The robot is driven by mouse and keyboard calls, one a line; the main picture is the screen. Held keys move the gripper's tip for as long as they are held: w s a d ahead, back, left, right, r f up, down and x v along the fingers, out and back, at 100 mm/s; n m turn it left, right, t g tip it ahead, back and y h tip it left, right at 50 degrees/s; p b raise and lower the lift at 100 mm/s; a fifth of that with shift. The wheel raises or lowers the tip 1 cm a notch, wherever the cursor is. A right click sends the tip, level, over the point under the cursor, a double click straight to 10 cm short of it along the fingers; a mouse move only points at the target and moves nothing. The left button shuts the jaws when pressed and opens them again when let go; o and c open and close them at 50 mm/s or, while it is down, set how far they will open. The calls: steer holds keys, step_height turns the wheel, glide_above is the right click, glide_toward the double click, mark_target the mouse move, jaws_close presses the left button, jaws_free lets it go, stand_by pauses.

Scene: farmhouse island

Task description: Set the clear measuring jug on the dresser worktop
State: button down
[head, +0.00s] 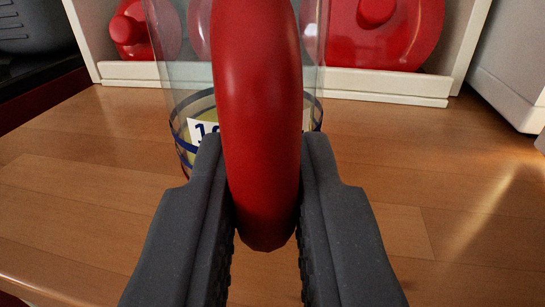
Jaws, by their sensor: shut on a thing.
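The clear measuring jug (180,75) is in the middle of the head view, upright, with blue bands and a white number label near its lower part. Its thick red handle (257,90) faces me and hides much of the jug. My gripper (262,160) is shut on the handle, one dark finger on each side. The wooden dresser worktop (90,190) lies below and around the jug. The jug's base is partly hidden by the fingers and handle, so I cannot tell whether it touches the worktop.
Behind the jug, a cream shelf frame (385,86) holds red lidded pots (385,35). A dark appliance (35,35) stands at the far left and a pale box-like thing (510,75) at the right. The worktop is clear to the left and right.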

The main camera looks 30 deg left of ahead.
steer(key=shift+x, duration=0.85)
steer(key=shift+f+b, duration=0.6)
steer(key=shift+f, duration=1.25)
steer(key=c, duration=1.4)
jaws_free()
steer(key=p+v, duration=0.1)
steer(key=v, duration=1.1)
steer(key=shift+d, duration=0.1)
